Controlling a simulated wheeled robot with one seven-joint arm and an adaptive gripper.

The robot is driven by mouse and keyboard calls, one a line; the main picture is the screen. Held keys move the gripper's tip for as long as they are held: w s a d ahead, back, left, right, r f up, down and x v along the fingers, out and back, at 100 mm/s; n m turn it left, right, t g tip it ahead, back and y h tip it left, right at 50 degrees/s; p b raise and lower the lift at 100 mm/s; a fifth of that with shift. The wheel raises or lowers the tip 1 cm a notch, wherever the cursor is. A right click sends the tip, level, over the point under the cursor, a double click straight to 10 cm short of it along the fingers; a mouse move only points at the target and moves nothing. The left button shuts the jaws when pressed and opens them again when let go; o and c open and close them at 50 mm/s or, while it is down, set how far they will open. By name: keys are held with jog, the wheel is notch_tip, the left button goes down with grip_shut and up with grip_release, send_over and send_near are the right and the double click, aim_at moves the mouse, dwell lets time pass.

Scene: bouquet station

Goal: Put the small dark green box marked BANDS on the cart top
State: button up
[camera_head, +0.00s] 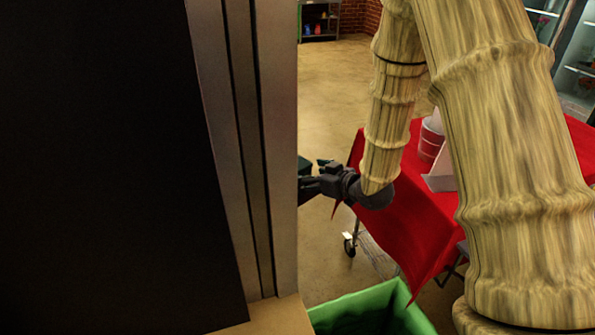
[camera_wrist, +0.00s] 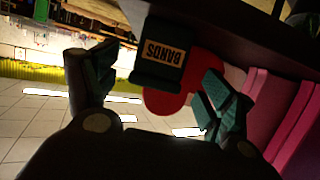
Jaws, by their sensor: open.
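The small dark green box marked BANDS (camera_wrist: 150,73) is in the upper middle of the wrist view, its pale label readable. My gripper (camera_wrist: 158,80) is open, with one finger left of the box and the other to its lower right. I see a gap on both sides, so the fingers do not appear to grip it. In the head view a dark green shape (camera_head: 304,166), probably the same box, shows just beyond my gripper (camera_head: 313,182), partly hidden by the metal upright. I cannot identify the cart top for sure.
A metal upright (camera_head: 275,150) and dark panel (camera_head: 110,170) block the left of the head view. A red-draped table (camera_head: 405,235) holds a bucket (camera_head: 431,140). A green bin (camera_head: 375,310) stands below. Pink shapes (camera_wrist: 275,115) lie right in the wrist view.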

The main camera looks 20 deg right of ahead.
aim_at(305, 172)
jog(key=shift+p+x, duration=1.35)
jog(key=shift+x, duration=0.8)
jog(key=shift+w+a+f, duration=0.2)
jog(key=shift+w+f, duration=0.05)
jog(key=shift+w, duration=0.45)
jog(key=c, duration=1.3)
jog(key=shift+r, duration=0.15)
